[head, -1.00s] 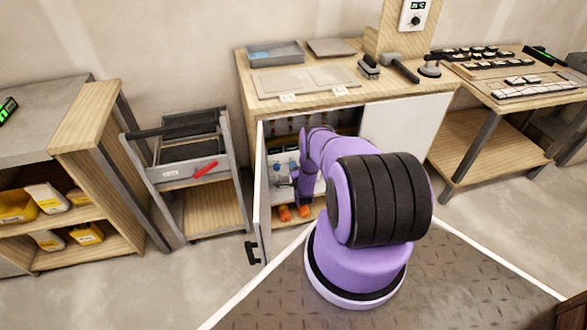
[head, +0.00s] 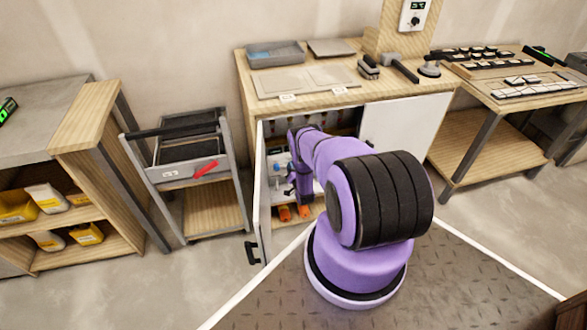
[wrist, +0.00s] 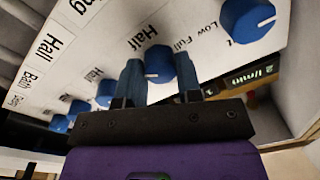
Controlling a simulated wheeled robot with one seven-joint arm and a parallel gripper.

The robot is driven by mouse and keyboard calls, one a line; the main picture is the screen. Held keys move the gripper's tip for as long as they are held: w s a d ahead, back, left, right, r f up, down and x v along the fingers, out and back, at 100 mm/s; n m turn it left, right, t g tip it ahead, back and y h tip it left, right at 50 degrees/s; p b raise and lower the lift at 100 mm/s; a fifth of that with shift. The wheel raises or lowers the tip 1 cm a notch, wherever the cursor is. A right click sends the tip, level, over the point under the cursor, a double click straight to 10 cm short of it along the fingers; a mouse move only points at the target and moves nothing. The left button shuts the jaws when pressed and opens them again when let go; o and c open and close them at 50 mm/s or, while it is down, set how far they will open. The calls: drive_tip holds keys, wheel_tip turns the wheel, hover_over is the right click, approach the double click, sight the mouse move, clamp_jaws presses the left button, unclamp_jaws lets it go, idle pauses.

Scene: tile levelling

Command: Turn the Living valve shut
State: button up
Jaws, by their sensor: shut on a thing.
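In the wrist view a row of blue valve knobs runs along a white labelled panel (wrist: 215,45). My gripper (wrist: 160,70) has one finger on each side of a blue knob (wrist: 158,62) and is shut on it. A white mark shows on this knob. The panel lettering includes "Half", "Low", "Full", "Hall", "Bath" and a cut-off word ending in "ing"; I cannot tell for sure which valve is Living. Another blue knob (wrist: 248,20) sits to the right. In the head view my arm reaches into the open cabinet and hides much of its inside.
The cabinet's left door (head: 259,200) stands open beside my arm; the right door (head: 408,125) covers the other side. Orange parts (head: 285,213) sit low inside. A small green display (wrist: 252,78) is close right of my gripper. A grey trolley (head: 190,175) stands left of the cabinet.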

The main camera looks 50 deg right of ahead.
drive_tip(key=n, duration=1.8)
drive_tip(key=shift+n+g, duration=0.3)
idle(0.4)
drive_tip(key=o, duration=0.9)
drive_tip(key=shift+o, duration=0.2)
